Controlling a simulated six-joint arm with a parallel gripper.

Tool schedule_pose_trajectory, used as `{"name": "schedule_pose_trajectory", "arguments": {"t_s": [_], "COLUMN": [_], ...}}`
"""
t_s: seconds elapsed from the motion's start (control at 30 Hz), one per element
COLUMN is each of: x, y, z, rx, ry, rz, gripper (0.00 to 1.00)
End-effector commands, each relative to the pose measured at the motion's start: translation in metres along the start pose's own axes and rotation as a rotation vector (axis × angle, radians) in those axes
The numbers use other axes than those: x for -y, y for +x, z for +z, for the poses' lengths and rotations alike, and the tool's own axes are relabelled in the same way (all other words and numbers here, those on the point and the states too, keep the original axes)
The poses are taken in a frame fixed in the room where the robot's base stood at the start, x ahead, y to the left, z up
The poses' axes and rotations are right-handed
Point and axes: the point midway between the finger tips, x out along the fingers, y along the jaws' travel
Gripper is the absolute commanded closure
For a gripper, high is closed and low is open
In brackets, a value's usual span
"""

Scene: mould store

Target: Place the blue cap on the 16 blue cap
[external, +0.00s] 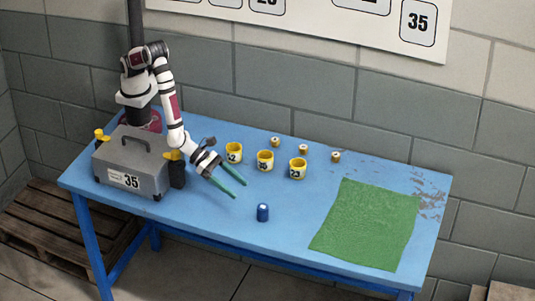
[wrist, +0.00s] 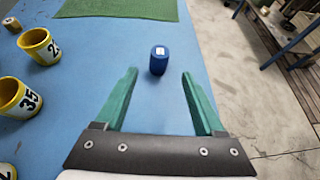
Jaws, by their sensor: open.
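I see no second blue cap. My gripper (external: 238,189) is open and empty, with green fingers low over the table to the left of the cap. In the wrist view the cap appears just beyond and between the fingertips (wrist: 160,74), apart from both.
Several yellow numbered cups stand behind, including one marked 35 (external: 265,160) and one marked 23 (external: 298,169). Small brass-coloured pieces (external: 304,149) stand farther back. A green mat (external: 367,225) lies right. A grey toolbox (external: 130,165) is left. Table around the cap is clear.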

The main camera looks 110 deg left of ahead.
Motion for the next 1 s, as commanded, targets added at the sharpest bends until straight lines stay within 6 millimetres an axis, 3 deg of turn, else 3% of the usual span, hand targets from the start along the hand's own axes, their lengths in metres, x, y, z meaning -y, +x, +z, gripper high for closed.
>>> {"name": "schedule_pose_trajectory", "arguments": {"t_s": [0.1,0.33,0.4,0.47,0.57,0.63,0.73,0.83,0.87,0.9,1.0], "x": [0.001,-0.001,-0.005,-0.016,-0.054,-0.094,-0.158,-0.207,-0.218,-0.229,-0.244], "y": [-0.02,-0.03,-0.037,-0.054,-0.114,-0.175,-0.274,-0.354,-0.373,-0.393,-0.421], "z": [0.0,0.002,0.013,0.029,0.043,0.036,0.006,-0.027,-0.035,-0.043,-0.055], "rx": [0.0,-0.006,-0.046,-0.106,-0.204,-0.233,-0.207,-0.112,0.072,0.025,-0.05], "ry": [0.001,0.022,0.165,0.43,1.112,1.649,2.341,2.765,-2.703,-2.555,-2.342], "rz": [-0.001,-0.005,-0.039,-0.111,-0.334,-0.555,-0.958,-1.398,1.443,1.453,1.472], "gripper": [0.29,0.29,0.29,0.29,0.29,0.29,0.29,0.29,0.29,0.29,0.29]}}
